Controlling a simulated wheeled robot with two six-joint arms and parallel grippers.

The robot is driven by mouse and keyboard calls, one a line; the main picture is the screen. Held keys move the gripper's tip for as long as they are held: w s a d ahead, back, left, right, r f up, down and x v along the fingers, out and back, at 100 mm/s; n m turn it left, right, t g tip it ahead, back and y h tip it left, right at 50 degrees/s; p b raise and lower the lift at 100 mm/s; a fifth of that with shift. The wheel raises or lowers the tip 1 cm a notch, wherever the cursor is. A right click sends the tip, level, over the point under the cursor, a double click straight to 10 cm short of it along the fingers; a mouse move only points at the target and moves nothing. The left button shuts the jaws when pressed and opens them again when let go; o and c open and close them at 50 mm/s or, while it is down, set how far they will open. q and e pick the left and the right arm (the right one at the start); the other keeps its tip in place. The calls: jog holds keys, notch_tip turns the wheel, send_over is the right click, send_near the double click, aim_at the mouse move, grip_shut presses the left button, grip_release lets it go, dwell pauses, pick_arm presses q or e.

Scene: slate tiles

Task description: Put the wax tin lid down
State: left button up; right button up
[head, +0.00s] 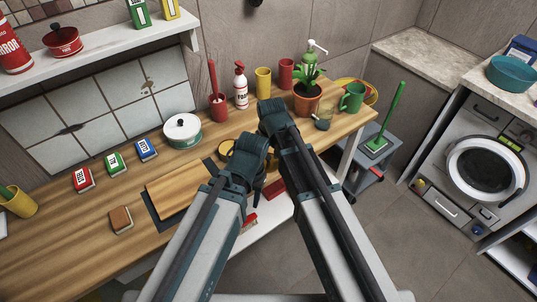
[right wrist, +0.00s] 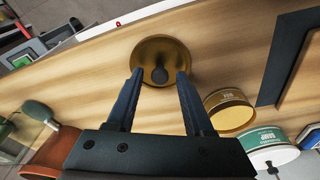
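The wax tin lid (right wrist: 166,50) is a round gold disc with a dark knob (right wrist: 160,75), seen in the right wrist view over the wooden worktop. My right gripper (right wrist: 159,76) is open, with its two fingers apart on either side of the knob and gaps showing at both sides. The lid appears to lie flat on the worktop near its front edge. A gold-banded tin (right wrist: 230,110) stands right of the fingers; it shows partly in the head view (head: 227,148). In the head view my arms mostly hide the lid and right fingertips. My left gripper (head: 258,184) is partly hidden.
A green-and-white tin (right wrist: 270,145) stands beside the gold one. A cutting board (head: 175,190) lies left.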

aim_at(270, 166)
dwell(0.3)
notch_tip(270, 166, up, 12)
jog(key=s+p, duration=0.1)
jog(key=p, duration=1.1)
jog(key=shift+s+d, duration=0.25)
jog(key=shift+s, duration=0.1)
jog(key=shift+r, duration=0.1)
jog(key=s+d+g+h, duration=0.1)
jog(key=s+d, duration=0.1)
jog(key=s, duration=0.5)
jog(key=s+d+n+g, duration=0.1)
jog(key=s+d, duration=0.2)
jog(key=s, duration=0.5)
jog(key=shift+d+h, duration=0.2)
jog(key=shift+h, duration=0.2)
jog(key=shift+w+d, duration=0.1)
jog(key=shift+w, duration=0.1)
jog(key=shift+c, duration=0.3)
